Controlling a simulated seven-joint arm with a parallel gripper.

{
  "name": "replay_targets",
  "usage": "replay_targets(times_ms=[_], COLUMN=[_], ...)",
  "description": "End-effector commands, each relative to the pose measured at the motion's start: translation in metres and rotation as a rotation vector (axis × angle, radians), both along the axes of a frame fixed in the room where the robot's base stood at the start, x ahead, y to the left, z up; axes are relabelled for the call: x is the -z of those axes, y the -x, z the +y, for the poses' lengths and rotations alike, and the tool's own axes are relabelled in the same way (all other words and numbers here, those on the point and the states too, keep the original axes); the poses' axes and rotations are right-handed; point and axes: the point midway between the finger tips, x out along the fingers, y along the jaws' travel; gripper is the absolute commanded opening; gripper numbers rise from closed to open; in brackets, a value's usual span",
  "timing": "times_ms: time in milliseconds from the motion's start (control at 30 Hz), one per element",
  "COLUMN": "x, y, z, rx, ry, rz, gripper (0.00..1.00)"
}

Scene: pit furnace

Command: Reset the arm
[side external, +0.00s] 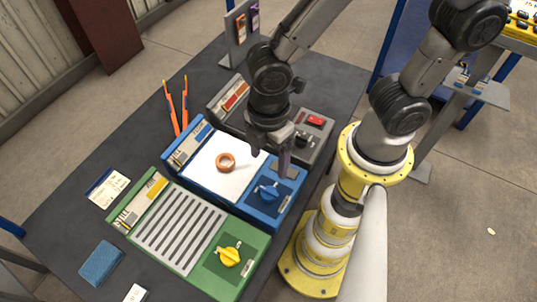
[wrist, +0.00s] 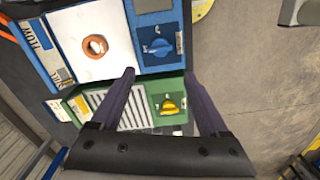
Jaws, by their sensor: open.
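My gripper (side external: 270,160) hangs above the blue unit, near its knob end. In the wrist view my gripper (wrist: 163,85) has its two dark fingers spread apart with nothing between them. The blue unit (side external: 188,150) has a white plate (side external: 222,180) with an orange-brown ring (side external: 226,162) lying on it. A blue knob (side external: 268,190) sits at its right end. The ring also shows in the wrist view (wrist: 95,46), clear of the fingers.
A green unit (side external: 255,250) with a slotted grate and yellow knob (side external: 229,257) stands in front. A grey unit (side external: 318,140) with a red switch is behind. Orange tongs (side external: 172,110), a card (side external: 107,187) and a blue sponge-like block (side external: 100,263) lie on the dark table (side external: 60,220).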

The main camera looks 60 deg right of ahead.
Motion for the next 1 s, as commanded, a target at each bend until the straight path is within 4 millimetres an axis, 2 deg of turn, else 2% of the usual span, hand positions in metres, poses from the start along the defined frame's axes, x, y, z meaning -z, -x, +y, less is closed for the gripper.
replay_targets(times_ms=[267,400,467,533,600,667,700,833,900,1000], x=[0.000,-0.009,-0.024,-0.051,-0.081,-0.106,-0.120,-0.157,-0.169,-0.178], y=[-0.001,-0.014,-0.028,-0.044,-0.054,-0.055,-0.053,-0.035,-0.020,0.002], z=[0.000,-0.009,-0.017,-0.035,-0.060,-0.083,-0.097,-0.137,-0.152,-0.165], rx=[0.002,0.063,0.120,0.211,0.336,0.458,0.540,0.802,0.934,1.103], ry=[0.000,-0.021,-0.054,-0.099,-0.141,-0.172,-0.190,-0.246,-0.273,-0.309], rz=[0.000,-0.026,-0.069,-0.138,-0.213,-0.272,-0.309,-0.411,-0.451,-0.482], gripper=[0.78,0.78,0.78,0.78,0.78,0.78,0.78,0.78,0.78,0.78])
